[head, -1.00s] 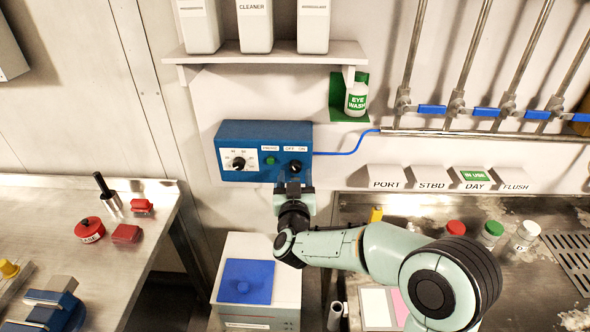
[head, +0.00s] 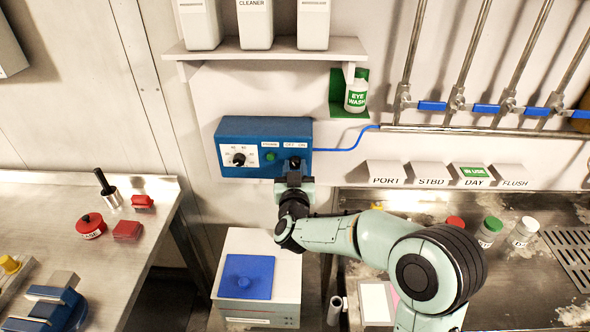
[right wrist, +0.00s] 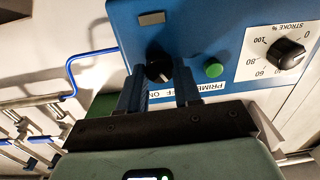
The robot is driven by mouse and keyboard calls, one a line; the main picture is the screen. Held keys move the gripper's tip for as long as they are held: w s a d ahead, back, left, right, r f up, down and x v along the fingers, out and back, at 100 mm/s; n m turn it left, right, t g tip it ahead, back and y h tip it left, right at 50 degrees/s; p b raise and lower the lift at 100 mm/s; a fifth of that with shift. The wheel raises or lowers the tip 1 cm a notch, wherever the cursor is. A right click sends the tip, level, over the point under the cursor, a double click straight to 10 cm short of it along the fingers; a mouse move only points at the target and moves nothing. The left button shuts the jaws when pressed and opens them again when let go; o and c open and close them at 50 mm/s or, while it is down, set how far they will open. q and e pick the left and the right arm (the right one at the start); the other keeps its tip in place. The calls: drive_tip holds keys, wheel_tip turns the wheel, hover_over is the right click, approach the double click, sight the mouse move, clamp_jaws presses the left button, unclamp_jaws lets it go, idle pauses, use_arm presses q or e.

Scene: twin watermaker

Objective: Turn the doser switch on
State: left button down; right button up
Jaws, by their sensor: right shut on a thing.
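The doser is a blue box (head: 222,152) on the wall with a white stroke dial, a green prime button (head: 270,156) and a black switch knob (head: 294,162) under the OFF and ON labels. My right gripper (head: 294,177) reaches up to the knob from below. In the right wrist view, the gripper (right wrist: 158,80) has its two dark fingers on either side of the black knob (right wrist: 157,65), shut on it. The fingers and palm partly cover the labels, and the knob's pointing direction is hard to tell. My left gripper is out of view.
A shelf (head: 265,50) with white bottles is above the box, and an eye wash bottle (head: 356,96) hangs to its right. A blue cable (head: 350,143) leaves the box's right side.

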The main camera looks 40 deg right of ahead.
drive_tip(key=shift+f+m+b, duration=0.1)
drive_tip(key=shift+m+b, duration=0.3)
drive_tip(key=shift+b, duration=0.05)
drive_tip(key=m+b, duration=0.6)
drive_tip(key=shift+f, duration=0.1)
drive_tip(key=shift+m+b, duration=1.05)
drive_tip(key=shift+m, duration=0.15)
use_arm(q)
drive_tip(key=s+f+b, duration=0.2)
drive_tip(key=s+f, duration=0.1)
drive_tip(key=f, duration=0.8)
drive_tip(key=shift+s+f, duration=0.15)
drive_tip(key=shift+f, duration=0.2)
use_arm(e)
drive_tip(key=shift+m+h, duration=0.3)
drive_tip(key=shift+m, duration=1.1)
drive_tip(key=o, duration=1)
drive_tip(key=shift+o, duration=0.2)
drive_tip(key=shift+s, duration=0.1)
use_arm(q)
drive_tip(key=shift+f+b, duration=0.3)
drive_tip(key=shift+b, duration=0.1)
use_arm(e)
drive_tip(key=v, duration=1.3)
